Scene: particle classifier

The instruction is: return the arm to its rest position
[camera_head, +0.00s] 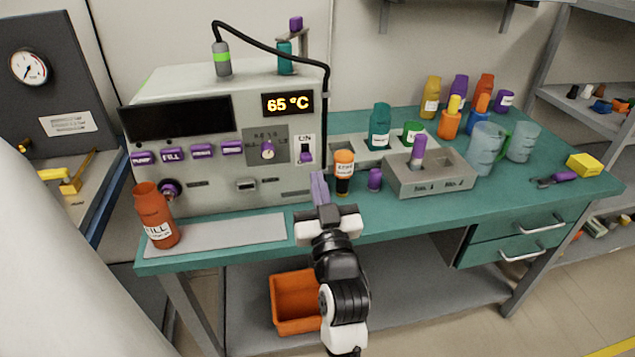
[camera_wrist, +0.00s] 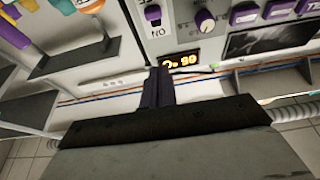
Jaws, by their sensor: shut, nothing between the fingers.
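My gripper (camera_head: 320,187) is in front of the machine (camera_head: 225,140), just left of an orange-capped dark bottle (camera_head: 343,172). Its purple fingers point up and are together, with nothing between them. In the wrist view my gripper (camera_wrist: 160,72) points toward the machine's front panel, with its fingers closed. The panel shows purple buttons, a dial (camera_wrist: 205,20) and a lit display (camera_wrist: 181,60). My arm reaches up from the bottom of the head view, in front of the bench's front edge.
The green bench (camera_head: 520,183) holds a grey block (camera_head: 430,182), beakers (camera_head: 486,148) and several coloured bottles on the right. An orange bin (camera_head: 295,302) sits below.

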